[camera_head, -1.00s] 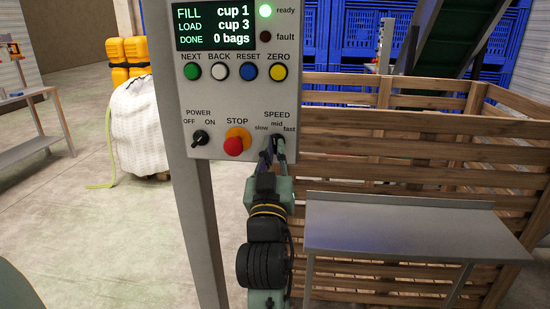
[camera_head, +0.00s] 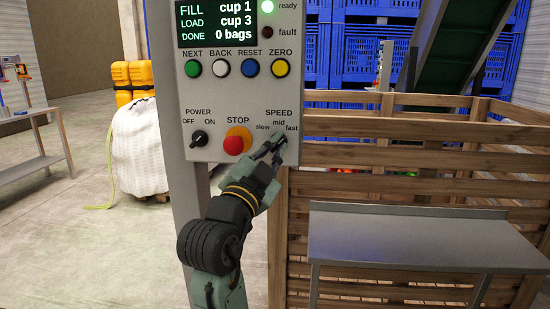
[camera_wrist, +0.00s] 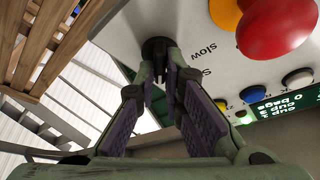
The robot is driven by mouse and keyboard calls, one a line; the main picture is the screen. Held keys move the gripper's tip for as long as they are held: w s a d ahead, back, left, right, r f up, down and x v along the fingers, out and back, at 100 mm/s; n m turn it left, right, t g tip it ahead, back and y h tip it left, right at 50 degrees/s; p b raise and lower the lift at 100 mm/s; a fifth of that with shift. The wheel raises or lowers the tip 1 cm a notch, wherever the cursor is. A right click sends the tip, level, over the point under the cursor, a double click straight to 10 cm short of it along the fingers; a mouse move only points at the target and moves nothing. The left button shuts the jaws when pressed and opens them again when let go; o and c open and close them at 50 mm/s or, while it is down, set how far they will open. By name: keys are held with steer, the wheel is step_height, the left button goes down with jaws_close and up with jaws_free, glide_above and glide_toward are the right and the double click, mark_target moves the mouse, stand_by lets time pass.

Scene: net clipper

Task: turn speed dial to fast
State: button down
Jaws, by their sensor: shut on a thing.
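The speed dial is a small black knob at the lower right of the grey control panel (camera_head: 222,95), below the labels slow, mid and fast. In the head view my gripper's fingers cover most of it. In the wrist view the dark knob (camera_wrist: 156,46) shows between and just beyond the fingertips. My gripper (camera_head: 277,147) is shut on the dial, reaching it from below. The fingertips close around the knob in the wrist view (camera_wrist: 158,72). The knob's pointer is hidden, so I cannot tell its setting.
The red stop button (camera_head: 234,146) and black power switch (camera_head: 199,138) sit left of the dial. Coloured buttons and a screen are above. A wooden crate (camera_head: 400,128) and a metal table (camera_head: 400,240) stand to the right.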

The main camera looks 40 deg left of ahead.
steer(key=shift+m, duration=0.7)
steer(key=c, duration=1.7)
jaws_free()
steer(key=v, duration=1.2)
steer(key=shift+r, duration=0.15)
steer(key=shift+a, duration=0.1)
